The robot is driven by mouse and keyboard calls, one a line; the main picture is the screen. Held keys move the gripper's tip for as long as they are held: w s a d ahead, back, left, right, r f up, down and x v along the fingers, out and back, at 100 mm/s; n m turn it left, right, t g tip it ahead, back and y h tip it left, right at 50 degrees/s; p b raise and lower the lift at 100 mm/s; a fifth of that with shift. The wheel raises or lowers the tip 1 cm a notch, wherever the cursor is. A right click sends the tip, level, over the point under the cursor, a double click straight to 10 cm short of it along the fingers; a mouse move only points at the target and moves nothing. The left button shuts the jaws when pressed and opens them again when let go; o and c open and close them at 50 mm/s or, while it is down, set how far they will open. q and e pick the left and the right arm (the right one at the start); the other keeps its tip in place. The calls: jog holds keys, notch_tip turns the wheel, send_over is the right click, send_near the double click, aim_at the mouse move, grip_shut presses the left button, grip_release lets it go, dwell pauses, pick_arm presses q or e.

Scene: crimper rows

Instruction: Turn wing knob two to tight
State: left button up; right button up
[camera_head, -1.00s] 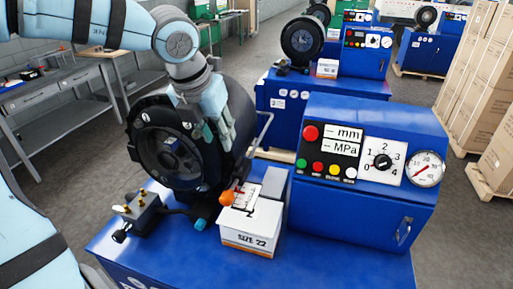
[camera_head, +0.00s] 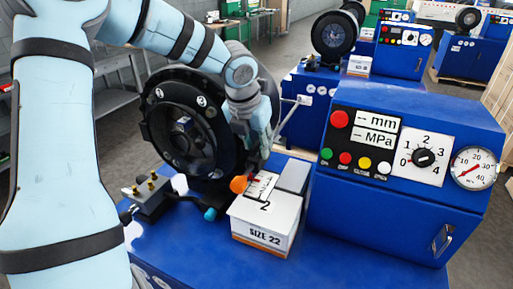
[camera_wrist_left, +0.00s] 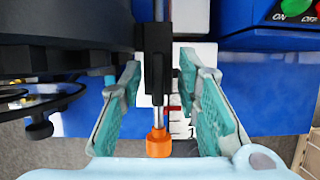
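My left gripper (camera_head: 258,142) hangs beside the right side of the round black crimping head (camera_head: 190,125), above the orange ball knob (camera_head: 238,184). In the left wrist view its teal-padded fingers (camera_wrist_left: 160,85) are apart, with a black block (camera_wrist_left: 154,65) on a rod in the gap between them. The orange end (camera_wrist_left: 158,143) of that rod shows nearer the palm. I cannot see contact on either side. A white box marked 2 and SIZE 22 (camera_head: 262,235) stands below. No part is clearly readable as wing knob two. My right gripper is out of view.
The blue control cabinet (camera_head: 400,195) with a dial (camera_head: 424,157) and gauge (camera_head: 474,168) stands close on the right. A small block with brass fittings (camera_head: 150,192) sits on the left of the blue bench. Similar machines (camera_head: 333,38) stand behind.

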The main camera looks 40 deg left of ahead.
pick_arm(q)
jog(key=shift+s+r, duration=0.25)
jog(key=shift+s, duration=0.15)
jog(key=shift+c, duration=0.2)
jog(key=shift+s, duration=0.15)
jog(key=c, duration=0.7)
grip_shut()
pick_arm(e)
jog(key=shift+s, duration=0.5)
